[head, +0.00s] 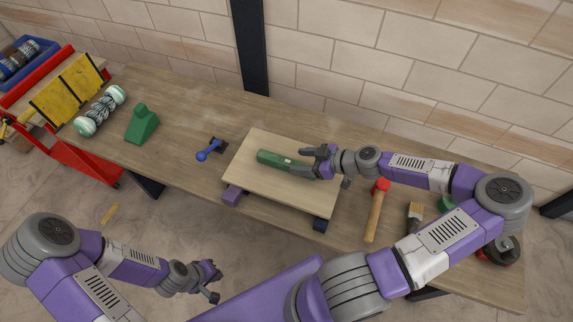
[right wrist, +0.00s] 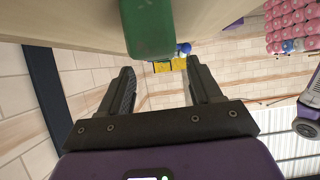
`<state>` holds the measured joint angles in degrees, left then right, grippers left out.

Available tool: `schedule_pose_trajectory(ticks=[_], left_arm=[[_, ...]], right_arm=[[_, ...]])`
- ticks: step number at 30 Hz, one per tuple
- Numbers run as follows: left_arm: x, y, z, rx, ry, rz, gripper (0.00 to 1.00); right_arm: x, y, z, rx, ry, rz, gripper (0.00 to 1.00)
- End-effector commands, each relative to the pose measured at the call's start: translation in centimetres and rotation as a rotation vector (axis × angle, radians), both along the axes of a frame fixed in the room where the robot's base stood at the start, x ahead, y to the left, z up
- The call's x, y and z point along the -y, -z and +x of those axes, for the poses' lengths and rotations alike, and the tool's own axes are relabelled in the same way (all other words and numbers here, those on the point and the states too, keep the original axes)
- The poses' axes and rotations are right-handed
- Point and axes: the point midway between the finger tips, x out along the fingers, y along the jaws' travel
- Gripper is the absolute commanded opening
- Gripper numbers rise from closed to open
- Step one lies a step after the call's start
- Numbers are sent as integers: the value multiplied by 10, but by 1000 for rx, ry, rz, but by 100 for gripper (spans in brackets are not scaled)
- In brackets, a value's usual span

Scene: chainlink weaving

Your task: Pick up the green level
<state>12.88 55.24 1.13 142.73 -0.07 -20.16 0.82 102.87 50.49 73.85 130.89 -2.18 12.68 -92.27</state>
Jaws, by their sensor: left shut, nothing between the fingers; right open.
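The green level (head: 275,158) lies flat on a light wooden board (head: 262,189) on the workbench in the head view. Its near end (right wrist: 148,32) shows large at the top of the right wrist view. My right gripper (head: 315,154) is at the level's right end, and in its wrist view the two fingers (right wrist: 163,90) stand apart with nothing between them. The level's end is just beyond the fingertips there; I cannot tell if they touch. My left gripper (head: 212,282) is shut and empty, low in front of the bench, away from the level.
A hammer with a red head (head: 374,210) and a brush (head: 414,214) lie right of the board. A blue-handled tool (head: 208,151), a green block (head: 141,124) and a green-ended roller (head: 100,110) lie left. A brick wall (head: 340,60) stands behind the bench.

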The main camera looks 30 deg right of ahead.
Motion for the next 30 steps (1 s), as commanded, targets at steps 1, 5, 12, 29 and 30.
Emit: schedule_pose_trajectory(ticks=[1, 5, 12, 29, 30], left_arm=[[0, 5, 0, 0, 0, 0, 0], [0, 12, 0, 1, 0, 0, 0], [0, 15, 0, 1, 0, 0, 0], [0, 15, 0, 0, 0, 0, 0], [0, 15, 0, 0, 0, 0, 0]], right_arm=[[-7, 5, 5, 2, -6, -2, 64], [-19, 12, 16, 0, -4, 0, 64], [-27, 18, 26, -2, 0, -1, 64], [-27, 18, 26, -2, 0, -1, 7], [-27, 17, 26, -1, 0, -1, 1]])
